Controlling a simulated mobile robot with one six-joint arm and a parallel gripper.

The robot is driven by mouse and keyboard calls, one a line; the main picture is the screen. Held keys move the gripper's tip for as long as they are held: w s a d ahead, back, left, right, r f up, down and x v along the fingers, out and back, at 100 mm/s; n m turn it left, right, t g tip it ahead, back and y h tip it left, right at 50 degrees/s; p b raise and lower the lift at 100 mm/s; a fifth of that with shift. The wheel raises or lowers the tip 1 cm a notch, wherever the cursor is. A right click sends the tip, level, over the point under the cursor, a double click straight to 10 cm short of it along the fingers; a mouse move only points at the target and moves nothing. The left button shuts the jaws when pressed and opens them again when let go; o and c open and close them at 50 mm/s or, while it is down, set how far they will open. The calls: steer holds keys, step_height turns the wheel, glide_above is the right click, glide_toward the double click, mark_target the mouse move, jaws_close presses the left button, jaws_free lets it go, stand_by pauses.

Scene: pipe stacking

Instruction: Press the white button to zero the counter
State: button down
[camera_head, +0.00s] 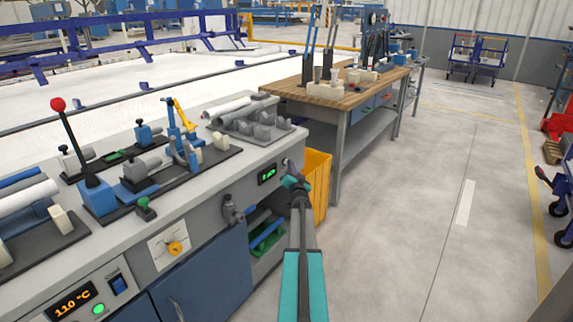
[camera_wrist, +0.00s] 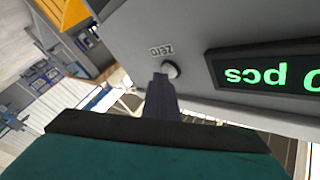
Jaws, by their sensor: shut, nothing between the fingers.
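The white button (camera_wrist: 172,68) is small and round, set in the grey front panel beside an upside-down "zero" label in the wrist view. The counter display (camera_wrist: 268,76) shows green "pcs" with a digit like 0 cut by the frame edge. The counter also shows on the bench front in the head view (camera_head: 267,174). My gripper (camera_wrist: 161,78) is shut and empty, its dark fingertips overlapping the button's lower left edge. I cannot tell whether they touch it. In the head view my gripper (camera_head: 291,180) is right of the display and hides the button area.
A yellow bin (camera_head: 317,185) stands close to the right of my gripper. The wooden-topped table (camera_head: 335,95) is behind it. A dark valve-like fitting (camera_head: 232,210) sticks out of the bench front to the left.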

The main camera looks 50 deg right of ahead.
steer(key=shift+s, duration=0.1)
steer(key=shift+s+p, duration=0.5)
steer(key=shift+s, duration=0.25)
steer(key=shift+s, duration=0.15)
steer(key=s+p, duration=0.2)
steer(key=s, duration=0.2)
steer(key=shift+s, duration=0.35)
stand_by(0.3)
stand_by(0.8)
